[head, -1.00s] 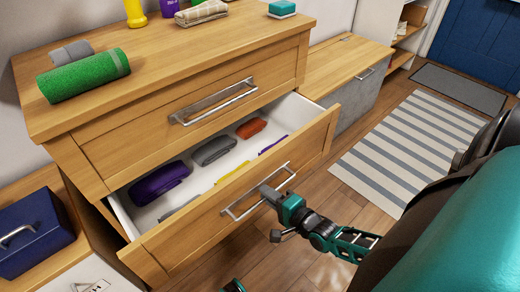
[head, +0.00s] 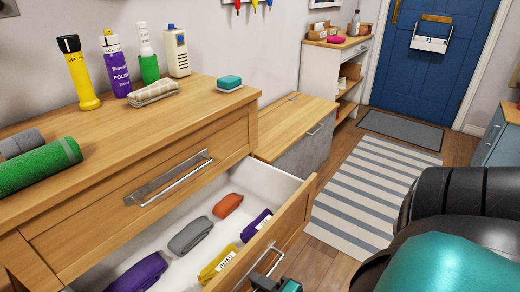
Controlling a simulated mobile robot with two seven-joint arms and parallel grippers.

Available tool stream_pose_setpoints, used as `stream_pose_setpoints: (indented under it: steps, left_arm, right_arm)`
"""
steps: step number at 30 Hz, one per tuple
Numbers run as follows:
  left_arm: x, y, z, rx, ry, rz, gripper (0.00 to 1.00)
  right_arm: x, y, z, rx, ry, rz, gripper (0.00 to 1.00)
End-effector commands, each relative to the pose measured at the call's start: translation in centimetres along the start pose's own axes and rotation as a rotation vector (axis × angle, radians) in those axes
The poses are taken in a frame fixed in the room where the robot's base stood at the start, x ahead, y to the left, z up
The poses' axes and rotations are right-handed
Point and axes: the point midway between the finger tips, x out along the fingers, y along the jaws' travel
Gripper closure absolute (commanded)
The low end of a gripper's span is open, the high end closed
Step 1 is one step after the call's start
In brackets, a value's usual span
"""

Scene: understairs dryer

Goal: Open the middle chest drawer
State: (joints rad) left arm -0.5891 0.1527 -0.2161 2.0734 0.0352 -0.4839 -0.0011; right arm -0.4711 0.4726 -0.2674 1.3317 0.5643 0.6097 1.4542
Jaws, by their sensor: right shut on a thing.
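The wooden chest (head: 110,105) stands at the left. Its top drawer (head: 120,210) is shut. The drawer below it (head: 295,222) is pulled out, showing a white inside with rolled cloths. That drawer's metal bar handle (head: 262,264) is on its front, cut off low in the picture. My right gripper (head: 264,282) is at the bottom edge, shut on this handle; only a small part of it shows. My left gripper is out of view. The chest's lower part is hidden below the picture.
A green roll (head: 40,166), bottles and a sponge (head: 230,83) stand on the chest top. A low wooden cabinet (head: 295,125) is beyond the chest. A striped rug (head: 375,190) lies on clear floor at the right, before a blue door (head: 435,65).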

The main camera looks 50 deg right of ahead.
Motion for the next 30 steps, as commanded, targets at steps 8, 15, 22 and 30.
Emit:
stream_pose_setpoints:
  steps: [8,15,22,30]
  left_arm:
    - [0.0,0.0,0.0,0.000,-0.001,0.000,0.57]
    - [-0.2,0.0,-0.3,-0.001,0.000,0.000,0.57]
    - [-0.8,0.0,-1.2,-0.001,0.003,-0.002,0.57]
    - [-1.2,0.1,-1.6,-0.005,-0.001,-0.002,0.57]
  right_arm:
    - [0.0,0.0,0.0,0.000,0.000,0.001,0.71]
    - [-1.1,0.0,0.0,0.000,0.000,0.004,0.71]
    - [-5.8,-0.1,0.0,0.000,0.000,0.006,0.71]
    - [-11.1,-0.1,0.0,-0.001,0.000,0.004,0.71]
